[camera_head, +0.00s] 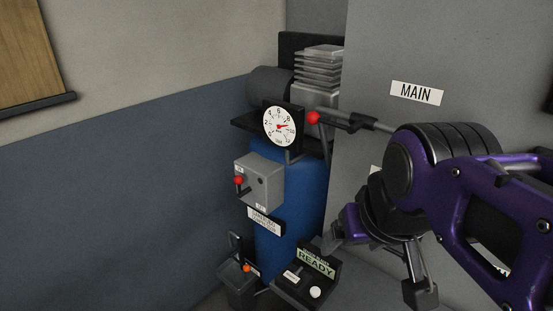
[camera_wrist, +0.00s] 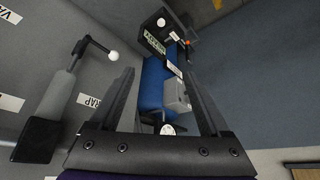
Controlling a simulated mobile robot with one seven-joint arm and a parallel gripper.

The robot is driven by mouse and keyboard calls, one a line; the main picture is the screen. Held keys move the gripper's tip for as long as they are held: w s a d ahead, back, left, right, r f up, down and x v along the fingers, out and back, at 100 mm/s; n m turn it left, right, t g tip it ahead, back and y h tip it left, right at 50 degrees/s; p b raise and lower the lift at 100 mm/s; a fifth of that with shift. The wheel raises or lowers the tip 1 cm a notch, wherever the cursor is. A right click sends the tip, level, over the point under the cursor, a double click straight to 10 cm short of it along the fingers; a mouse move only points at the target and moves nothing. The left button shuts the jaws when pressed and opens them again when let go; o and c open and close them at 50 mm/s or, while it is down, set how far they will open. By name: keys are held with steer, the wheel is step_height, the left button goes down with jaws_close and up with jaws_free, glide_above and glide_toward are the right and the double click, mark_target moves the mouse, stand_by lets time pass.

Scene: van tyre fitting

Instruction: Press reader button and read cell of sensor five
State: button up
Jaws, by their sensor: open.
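The reader (camera_head: 308,280) is a dark box low in front of the blue tank. Its pale green display (camera_head: 316,262) says READY under a smaller line too small to read. A round white button (camera_head: 315,292) sits on its face beside a small white label. In the wrist view the reader's display (camera_wrist: 155,42) and button (camera_wrist: 161,22) show beyond the fingertips. My gripper (camera_head: 375,268) is open and empty, apart from the reader, to its right in the head view; its two fingers also show in the wrist view (camera_wrist: 160,72). I cannot make out sensor five.
A blue compressor tank (camera_head: 277,250) carries a gauge (camera_head: 280,126) and a grey switch box (camera_head: 260,180) with a red-tipped lever. A red-knobbed lever (camera_head: 313,118) sticks out from the grey panel marked MAIN (camera_head: 416,93). A small dark bin (camera_head: 237,283) stands left of the reader.

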jaws_close()
stand_by(1.4)
